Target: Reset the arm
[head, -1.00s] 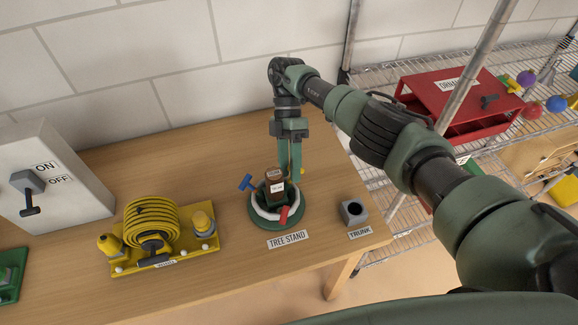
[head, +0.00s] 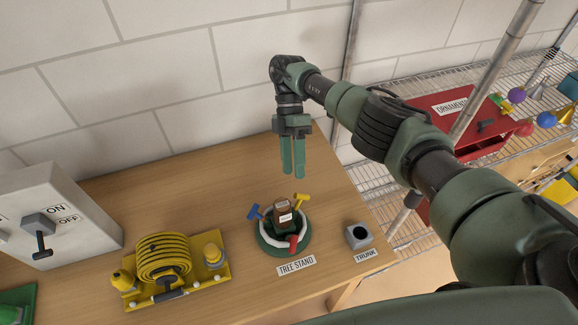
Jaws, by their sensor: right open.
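My right arm comes in from the right. Its green gripper (head: 292,172) hangs fingers down above and behind the tree stand, open and empty, apart from everything on the table. The tree stand (head: 265,244) is a round green base with a white ring, with blue, yellow and red handles around it. A brown trunk piece (head: 285,212) with a small white label stands in its middle, slightly tilted in the picture. My left gripper is out of view.
On the wooden table (head: 220,180) are a grey trunk block (head: 358,235) with a round hole, a yellow board with coiled hose (head: 165,260), and a grey ON/OFF switch box (head: 70,215). A wire shelf with a red ornament box (head: 440,110) stands right.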

